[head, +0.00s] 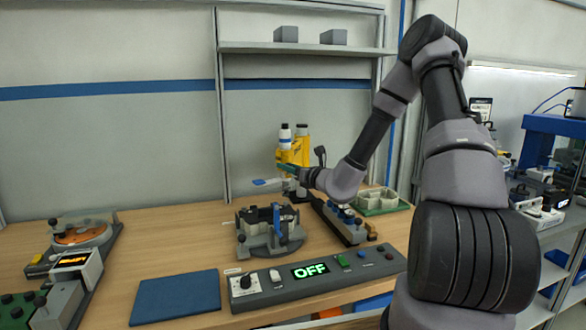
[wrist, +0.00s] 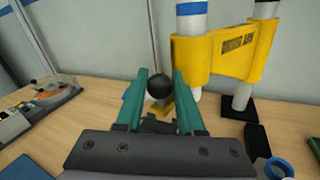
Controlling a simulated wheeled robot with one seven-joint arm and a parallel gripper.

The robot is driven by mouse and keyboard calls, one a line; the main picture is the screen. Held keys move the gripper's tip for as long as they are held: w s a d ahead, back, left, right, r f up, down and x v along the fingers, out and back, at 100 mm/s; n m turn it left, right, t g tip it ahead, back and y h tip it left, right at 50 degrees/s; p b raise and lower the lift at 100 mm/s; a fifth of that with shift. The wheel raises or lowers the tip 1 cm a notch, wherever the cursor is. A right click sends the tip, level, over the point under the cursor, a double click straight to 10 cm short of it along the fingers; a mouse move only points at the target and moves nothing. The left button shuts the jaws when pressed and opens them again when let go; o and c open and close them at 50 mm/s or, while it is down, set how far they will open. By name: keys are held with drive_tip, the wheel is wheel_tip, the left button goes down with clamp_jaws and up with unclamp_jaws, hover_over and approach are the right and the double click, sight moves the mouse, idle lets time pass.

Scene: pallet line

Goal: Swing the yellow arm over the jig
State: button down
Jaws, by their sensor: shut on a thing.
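The yellow arm (head: 297,152) stands at the back of the bench on its post, behind the jig. It also shows large in the wrist view (wrist: 222,58), with a white and blue cylinder at its left end. The jig (head: 268,232) is a grey fixture with black parts and a blue upright piece, nearer the front. The yellow arm is not above it. My gripper (head: 285,168) is beside the yellow arm. In the wrist view its teal fingers (wrist: 160,92) are shut on a round black knob (wrist: 160,87). The knob's join to the arm is hidden.
A control box (head: 312,278) reading OFF and a blue mat (head: 177,296) lie at the front. A station with an orange disc (head: 82,234) is at left. A grey fixture (head: 342,222) and a green tray (head: 378,209) stand right of the jig.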

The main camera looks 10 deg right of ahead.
drive_tip(key=shift+a+r, duration=0.15)
drive_tip(key=shift+a, duration=0.2)
drive_tip(key=c, duration=0.5)
unclamp_jaws()
drive_tip(key=shift+w+a, duration=0.15)
drive_tip(key=shift+c, duration=0.2)
drive_tip(key=shift+s+d, duration=0.2)
drive_tip(key=shift+d, duration=0.1)
drive_tip(key=v, duration=1)
drive_tip(key=shift+s, duration=0.1)
